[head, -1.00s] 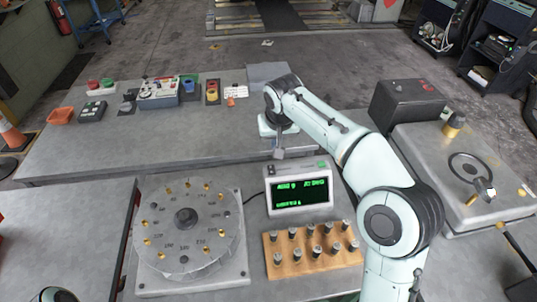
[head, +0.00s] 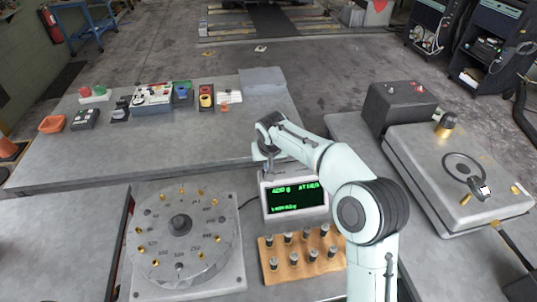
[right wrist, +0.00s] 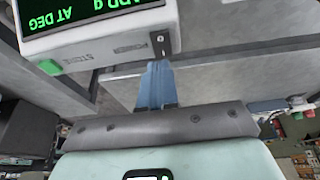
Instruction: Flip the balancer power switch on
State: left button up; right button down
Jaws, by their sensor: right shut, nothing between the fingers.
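The balancer's display box (head: 295,212) stands on the near bench, its screen lit with green text. In the right wrist view the display box (right wrist: 100,28) appears upside down, with a green button (right wrist: 48,67) by the word STORE. A small dark power switch (right wrist: 160,42) sits by the word POWER; I cannot tell its lever position. My right gripper (head: 267,166) is at the box's upper left edge. In the right wrist view its blue fingers (right wrist: 158,66) are shut and empty, tips just short of the switch; contact is unclear. My left gripper is out of view.
A round drum (head: 181,240) with brass pegs lies left of the box. A wooden block (head: 300,256) with several weights lies in front of it. A grey machine with a crank (head: 462,175) stands at the right. The far bench holds control boxes (head: 152,96) but has clear space.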

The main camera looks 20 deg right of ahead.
jog(key=shift+w+f, duration=0.1)
jog(key=shift+f, duration=1.1)
